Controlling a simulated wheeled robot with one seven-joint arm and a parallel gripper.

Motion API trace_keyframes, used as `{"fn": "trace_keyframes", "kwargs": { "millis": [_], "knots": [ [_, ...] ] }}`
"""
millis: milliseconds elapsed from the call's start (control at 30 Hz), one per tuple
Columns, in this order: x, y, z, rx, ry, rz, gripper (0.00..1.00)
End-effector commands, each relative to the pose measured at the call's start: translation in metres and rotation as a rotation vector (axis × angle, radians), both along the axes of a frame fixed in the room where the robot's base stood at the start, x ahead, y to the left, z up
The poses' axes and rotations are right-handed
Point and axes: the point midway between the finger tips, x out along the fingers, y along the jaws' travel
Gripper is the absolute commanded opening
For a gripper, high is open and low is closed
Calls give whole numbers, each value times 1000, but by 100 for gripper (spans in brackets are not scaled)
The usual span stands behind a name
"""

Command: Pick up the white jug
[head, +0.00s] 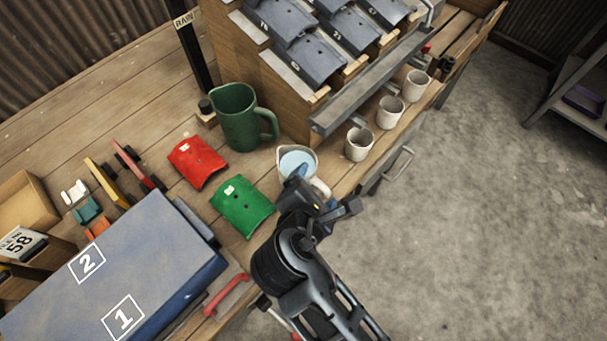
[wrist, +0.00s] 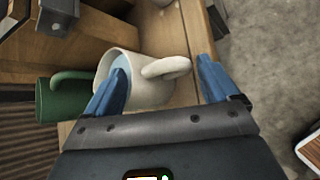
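The white jug (head: 296,160) stands upright on the wooden bench near its front edge, with pale blue liquid inside. In the wrist view the white jug (wrist: 148,88) sits between my blue fingers, and its handle points towards the right finger. My gripper (wrist: 162,72) is open. The left finger overlaps the jug's near side and rim in the picture; the right finger is apart from the handle. In the head view my gripper (head: 304,180) is at the jug's near side and hides part of its body and handle. I cannot tell whether a finger touches the jug.
A green jug (head: 240,118) stands behind to the left. Red (head: 197,161) and green (head: 243,205) curved tiles lie left of the white jug. Several white mugs (head: 390,112) line the right edge below a tile rack (head: 335,104). A blue box (head: 120,270) is front left.

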Motion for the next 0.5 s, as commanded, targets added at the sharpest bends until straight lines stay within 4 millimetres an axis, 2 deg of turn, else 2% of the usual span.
{"fn": "trace_keyframes", "kwargs": {
  "millis": [67, 500],
  "knots": [
    [-1, 0, -1, -1, 3, -1, 78],
    [-1, 0, -2, -2, 4, -1, 36]
  ]
}}
